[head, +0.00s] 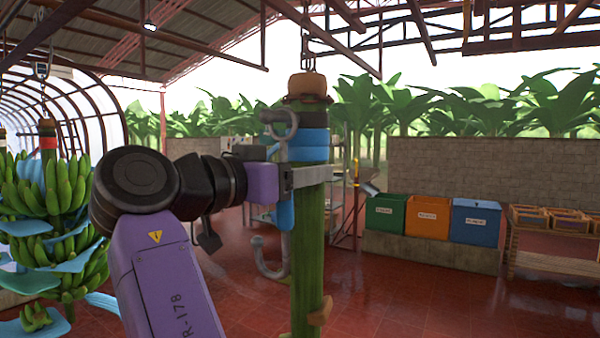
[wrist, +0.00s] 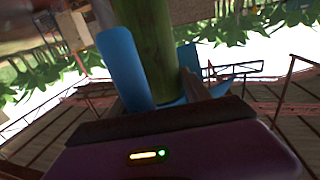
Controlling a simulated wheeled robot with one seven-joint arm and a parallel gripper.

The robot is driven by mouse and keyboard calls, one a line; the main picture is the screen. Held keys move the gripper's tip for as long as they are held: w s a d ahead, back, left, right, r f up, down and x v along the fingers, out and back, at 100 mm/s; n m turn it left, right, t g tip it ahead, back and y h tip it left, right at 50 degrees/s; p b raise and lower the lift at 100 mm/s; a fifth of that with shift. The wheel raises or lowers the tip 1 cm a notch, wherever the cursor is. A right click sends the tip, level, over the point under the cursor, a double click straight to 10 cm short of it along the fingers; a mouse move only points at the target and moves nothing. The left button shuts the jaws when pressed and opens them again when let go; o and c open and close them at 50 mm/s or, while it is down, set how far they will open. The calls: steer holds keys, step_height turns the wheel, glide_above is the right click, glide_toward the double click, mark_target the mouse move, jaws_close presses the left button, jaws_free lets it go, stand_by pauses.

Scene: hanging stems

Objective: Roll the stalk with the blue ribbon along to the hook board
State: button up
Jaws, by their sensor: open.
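The stalk with the blue ribbon (head: 309,230) hangs upright from a chain in the middle of the head view, bare green with a brown knobbed top. Its blue ribbon (head: 308,146) wraps it near the top, and a blue strip hangs down beside it. My gripper (head: 308,178) is open at the stalk just below the ribbon, one pale finger crossing in front of it. Whether it touches the stalk is unclear. In the wrist view the stalk (wrist: 148,45) rises ahead of the gripper between blue pieces. Grey hooks (head: 270,262) show left of the stalk; I cannot make out a board behind them.
A stalk with a red ribbon (head: 48,143) and many green bananas hangs at the far left. Green, orange (head: 428,216) and blue bins stand on a low block wall at the right, beside a wooden rack (head: 550,243). Red floor between them is clear.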

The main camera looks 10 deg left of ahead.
steer(key=shift+o, duration=1.2)
steer(key=b+v, duration=0.1)
steer(key=v, duration=0.6)
steer(key=shift+s+a+b, duration=0.2)
steer(key=shift+s+b, duration=0.15)
steer(key=shift+b, duration=0.05)
